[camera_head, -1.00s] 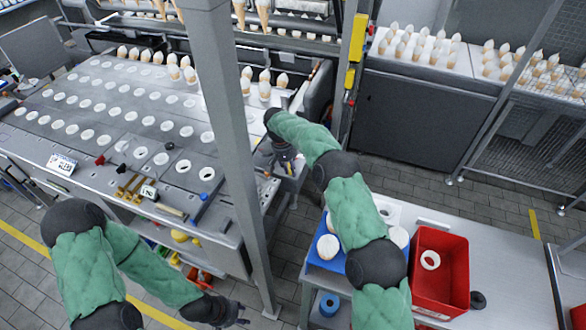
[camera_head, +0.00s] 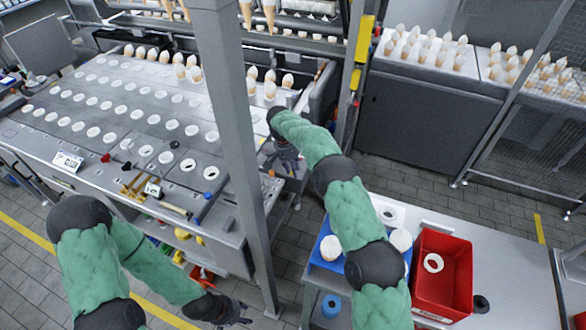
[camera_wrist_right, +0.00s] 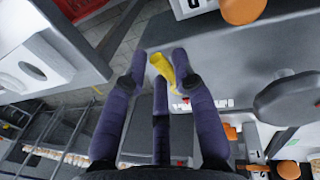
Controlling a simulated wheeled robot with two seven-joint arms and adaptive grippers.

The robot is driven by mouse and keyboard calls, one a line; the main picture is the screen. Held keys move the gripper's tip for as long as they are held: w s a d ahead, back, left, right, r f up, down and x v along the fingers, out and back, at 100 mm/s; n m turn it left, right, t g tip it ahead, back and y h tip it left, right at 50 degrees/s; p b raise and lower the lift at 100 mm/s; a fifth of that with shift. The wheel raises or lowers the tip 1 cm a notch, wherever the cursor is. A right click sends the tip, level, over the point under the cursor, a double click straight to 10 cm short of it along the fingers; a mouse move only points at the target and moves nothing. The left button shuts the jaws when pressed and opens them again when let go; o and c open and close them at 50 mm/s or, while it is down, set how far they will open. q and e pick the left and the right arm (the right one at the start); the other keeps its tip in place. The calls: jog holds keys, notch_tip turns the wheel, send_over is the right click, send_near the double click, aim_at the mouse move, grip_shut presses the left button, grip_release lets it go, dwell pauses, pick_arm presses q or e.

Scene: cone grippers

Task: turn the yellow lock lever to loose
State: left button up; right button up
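The yellow lock lever (camera_wrist_right: 163,70) shows in the right wrist view, pointing up and left beside a grey machine housing with a red-and-white label. My right gripper (camera_wrist_right: 159,62) is open, with its dark purple fingers spread on either side of the lever. A gap shows between them, and I cannot tell whether any finger touches it. In the head view my right gripper (camera_head: 284,158) is at the right end of the machine table, and the lever cannot be made out there. My left gripper (camera_head: 236,313) hangs low at the bottom, empty, its fingers apart.
A grey post (camera_head: 236,130) stands between my arms. The machine table (camera_head: 125,165) has rows of round holes. A side table (camera_head: 520,275) at the right holds a red bin (camera_head: 458,278) and a blue tray (camera_head: 318,256). In the wrist view, orange knobs (camera_wrist_right: 242,10) sit near the housing.

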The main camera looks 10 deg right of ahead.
jog(key=shift+o, duration=0.4)
notch_tip(320, 180, up, 12)
jog(key=w+a, duration=0.1)
jog(key=a, duration=0.1)
jog(key=shift+a+f, duration=0.1)
dwell(0.5)
